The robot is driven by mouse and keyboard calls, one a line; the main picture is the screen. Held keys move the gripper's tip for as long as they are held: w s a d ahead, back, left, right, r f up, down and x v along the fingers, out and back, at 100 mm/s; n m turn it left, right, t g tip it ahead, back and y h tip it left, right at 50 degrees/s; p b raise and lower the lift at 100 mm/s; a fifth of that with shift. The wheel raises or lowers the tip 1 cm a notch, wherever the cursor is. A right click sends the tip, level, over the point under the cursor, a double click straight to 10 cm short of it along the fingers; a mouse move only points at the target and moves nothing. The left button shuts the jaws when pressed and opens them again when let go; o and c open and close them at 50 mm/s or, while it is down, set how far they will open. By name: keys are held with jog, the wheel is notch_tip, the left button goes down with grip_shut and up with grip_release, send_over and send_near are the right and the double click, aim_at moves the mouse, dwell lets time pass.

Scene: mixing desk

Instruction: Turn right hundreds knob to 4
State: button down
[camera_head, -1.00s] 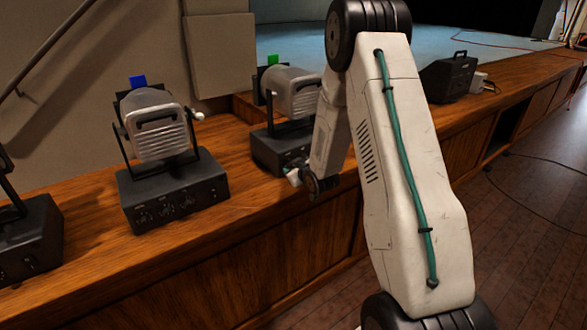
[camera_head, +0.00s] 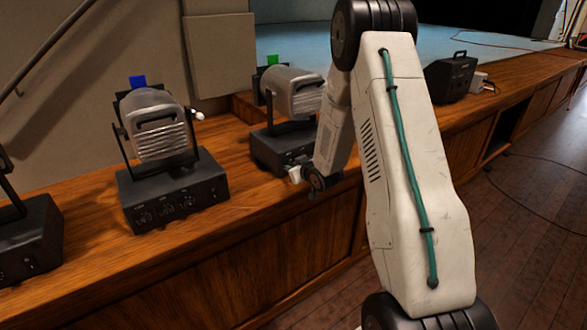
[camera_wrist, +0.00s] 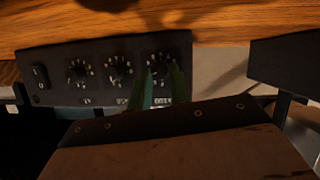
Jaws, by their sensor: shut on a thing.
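The right lamp's dark control box (camera_head: 268,157) stands on the wooden ledge under the lamp with a green tab. In the wrist view its panel (camera_wrist: 105,92) appears upside down, with several dials in a row. My gripper (camera_wrist: 160,78) has its two green fingers at the rightmost dial there, the hundreds knob (camera_wrist: 160,66), and is shut on it. The fingers partly cover the dial, and its setting cannot be read. Two other dials (camera_wrist: 118,68) and a switch (camera_wrist: 40,77) lie to the left.
A lamp with a blue tab (camera_head: 155,125) stands on its own box (camera_head: 175,195) to the left. Another box (camera_head: 28,240) is cut off at the left edge. A black case (camera_head: 450,78) stands farther right. The ledge front (camera_head: 250,215) is bare.

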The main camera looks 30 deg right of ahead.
jog(key=m+y, duration=0.2)
jog(key=m, duration=0.1)
jog(key=shift+d+m+y, duration=0.3)
jog(key=shift+d, duration=0.05)
jog(key=shift+d+m+y, duration=0.15)
jog(key=shift+m+y, duration=1.05)
jog(key=shift+m, duration=0.2)
jog(key=c, duration=1.3)
grip_release()
jog(key=v, duration=0.7)
jog(key=shift+s, duration=0.4)
jog(key=shift+d, duration=0.1)
